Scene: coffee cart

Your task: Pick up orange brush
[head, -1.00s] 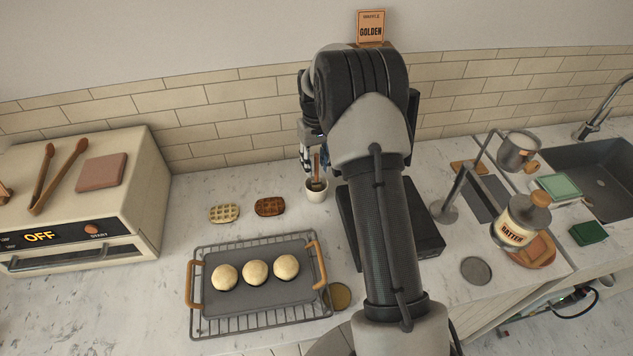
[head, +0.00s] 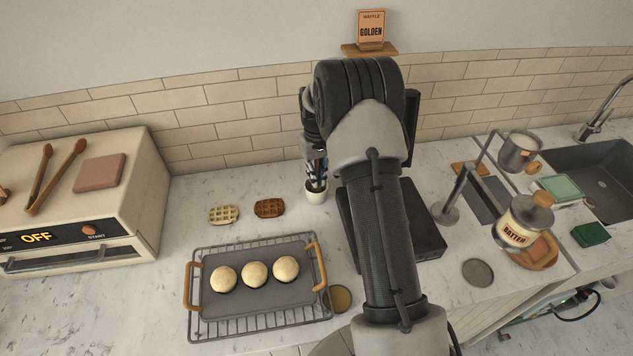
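A small white cup (head: 316,196) stands on the marble counter below my wrist. In the earlier frame, a thin orange-brown brush handle stands upright in it. Now my gripper (head: 316,178) is right over the cup's mouth, pointing down, and hides nearly all of the brush. The fingers are small and dark in the head view, partly behind my own arm. I cannot tell whether they touch the brush or are open or shut.
A pale waffle (head: 224,214) and a brown waffle (head: 269,208) lie left of the cup. A tray with wooden handles (head: 255,310) holds three dough balls. A dark flat appliance (head: 420,235) is close right of the cup. The tiled wall (head: 230,115) is behind.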

